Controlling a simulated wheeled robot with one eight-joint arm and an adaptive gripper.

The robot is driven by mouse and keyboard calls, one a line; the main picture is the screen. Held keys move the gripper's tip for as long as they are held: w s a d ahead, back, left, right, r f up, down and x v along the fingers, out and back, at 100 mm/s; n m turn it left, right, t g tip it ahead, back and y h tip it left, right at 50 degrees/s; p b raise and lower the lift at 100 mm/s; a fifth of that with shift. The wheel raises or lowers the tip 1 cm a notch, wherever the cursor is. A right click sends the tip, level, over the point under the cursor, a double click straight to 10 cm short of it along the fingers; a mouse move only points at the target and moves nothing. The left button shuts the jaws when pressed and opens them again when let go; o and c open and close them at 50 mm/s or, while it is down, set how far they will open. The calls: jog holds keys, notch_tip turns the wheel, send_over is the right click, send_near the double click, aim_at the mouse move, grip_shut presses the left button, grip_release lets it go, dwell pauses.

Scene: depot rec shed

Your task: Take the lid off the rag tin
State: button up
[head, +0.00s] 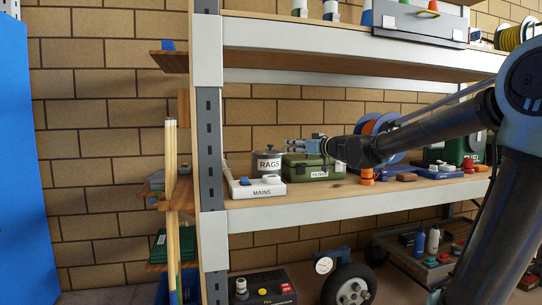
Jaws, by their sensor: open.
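The rag tin (269,166) is a dark grey pot labelled RAGS. It stands upright on the middle shelf, near the left upright, with a lid (268,150) on top. My gripper (288,146) reaches in from the right at about lid height, with its tip close to the right side of the lid. I cannot tell whether it touches the lid. The jaws are open and look empty. The far side of the tin is hidden.
A white MAINS box (258,188) sits in front of the tin. A green FILTERS case (307,172) stands right of it, under my gripper. The shelf upright (209,150) is on the left. The upper shelf (330,42) hangs above. The shelf's right side is crowded.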

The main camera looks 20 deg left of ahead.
send_near(271, 149)
notch_tip(271, 149, up, 2)
jog(key=w+a, duration=0.2)
jog(key=shift+x, duration=2.8)
jog(key=shift+f, duration=0.2)
jog(key=shift+c, duration=0.2)
jog(key=c, duration=1.1)
